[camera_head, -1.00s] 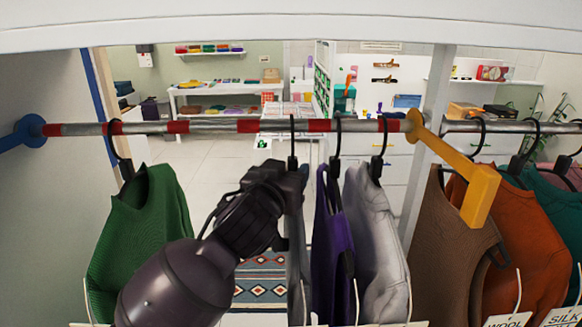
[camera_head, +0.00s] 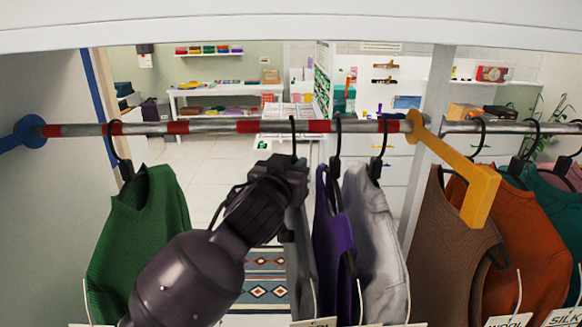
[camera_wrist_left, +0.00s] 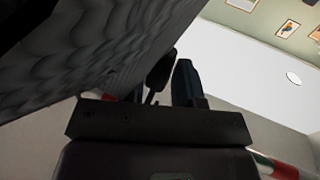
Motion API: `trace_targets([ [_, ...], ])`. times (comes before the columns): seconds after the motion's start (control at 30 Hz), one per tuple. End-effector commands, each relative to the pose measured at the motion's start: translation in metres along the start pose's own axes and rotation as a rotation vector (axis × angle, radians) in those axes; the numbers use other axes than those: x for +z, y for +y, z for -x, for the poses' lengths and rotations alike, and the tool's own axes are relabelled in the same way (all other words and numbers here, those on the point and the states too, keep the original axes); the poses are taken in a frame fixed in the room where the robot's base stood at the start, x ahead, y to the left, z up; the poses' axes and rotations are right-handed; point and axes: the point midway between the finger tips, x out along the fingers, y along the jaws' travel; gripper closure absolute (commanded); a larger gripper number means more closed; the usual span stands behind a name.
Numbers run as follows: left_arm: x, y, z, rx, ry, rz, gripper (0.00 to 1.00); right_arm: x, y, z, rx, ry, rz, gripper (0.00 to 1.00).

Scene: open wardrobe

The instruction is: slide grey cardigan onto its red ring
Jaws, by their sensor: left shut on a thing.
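The grey cardigan (camera_head: 300,262) hangs almost edge-on in the head view, its left part hidden by my left arm. Its hook (camera_head: 293,127) is on the rail, on a silver stretch just left of a red ring (camera_head: 319,126). Another red ring (camera_head: 248,127) lies further left. My left gripper (camera_head: 294,165) is shut on the cardigan's hanger just below the hook; the fingertips are hard to make out. In the left wrist view the fingers (camera_wrist_left: 172,85) are beside grey knit cloth (camera_wrist_left: 95,55). My right gripper is not in view.
A green garment (camera_head: 140,235) hangs left of my arm. A purple garment (camera_head: 331,245) hangs close on the right, then a light grey one (camera_head: 376,240). A yellow bracket (camera_head: 455,160) separates these from the brown (camera_head: 450,250) and orange garments (camera_head: 535,240). Rail is free between green and grey.

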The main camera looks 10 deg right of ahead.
Motion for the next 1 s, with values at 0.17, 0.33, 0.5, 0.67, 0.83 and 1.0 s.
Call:
trace_targets([
  [0.17,-0.001,-0.003,0.001,-0.001,0.001,0.001,0.87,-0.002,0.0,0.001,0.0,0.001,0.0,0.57],
  [0.33,-0.001,-0.014,0.004,-0.003,-0.001,0.001,0.87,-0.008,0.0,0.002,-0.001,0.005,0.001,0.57],
  [0.5,-0.001,-0.023,0.008,-0.002,0.0,0.001,0.87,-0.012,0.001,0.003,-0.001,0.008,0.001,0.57],
  [0.67,0.0,-0.033,0.011,-0.003,-0.002,0.001,0.87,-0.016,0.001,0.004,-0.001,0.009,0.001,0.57],
  [0.83,0.0,-0.043,0.015,-0.004,-0.002,0.001,0.87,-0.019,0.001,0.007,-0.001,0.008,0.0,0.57],
  [1.0,0.0,-0.053,0.019,-0.003,-0.002,0.002,0.87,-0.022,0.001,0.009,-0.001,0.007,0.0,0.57],
])
